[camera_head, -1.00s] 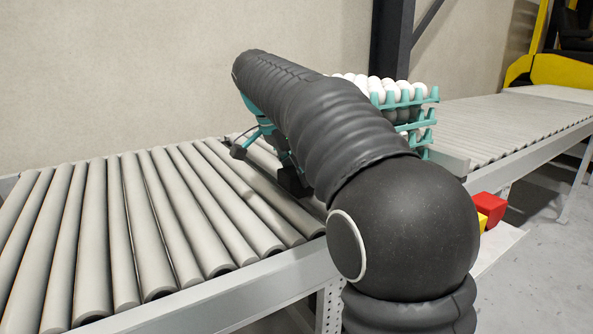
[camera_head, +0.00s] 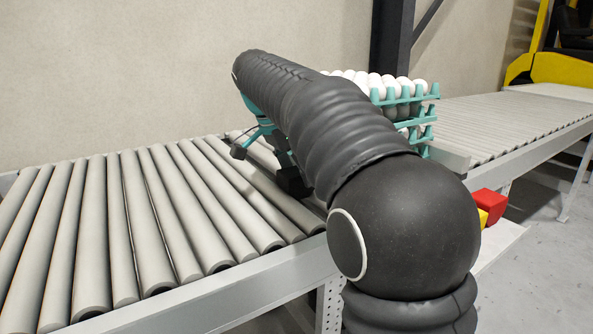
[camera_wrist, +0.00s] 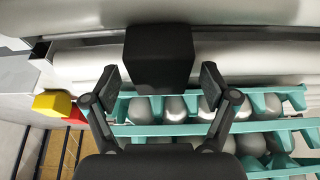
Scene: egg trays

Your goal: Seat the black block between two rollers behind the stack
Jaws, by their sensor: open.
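The black block (camera_wrist: 160,58) sits at the rollers in the wrist view, and a dark part of it shows beside my arm in the head view (camera_head: 290,182). My gripper (camera_wrist: 158,88) is open, with one finger on each side of the block's near end and a gap on both sides. Nothing is held. The stack of teal trays with white eggs (camera_head: 405,97) stands behind my arm in the head view; its teal edges show below the block in the wrist view (camera_wrist: 150,131). My arm hides much of the stack and the gripper in the head view.
Rollers (camera_head: 150,225) fill the conveyor to the left and are bare. A second conveyor (camera_head: 510,125) runs off to the right. A red block (camera_head: 489,208) and a yellow block (camera_head: 482,219) lie on a low ledge beside the conveyor. A wall stands behind.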

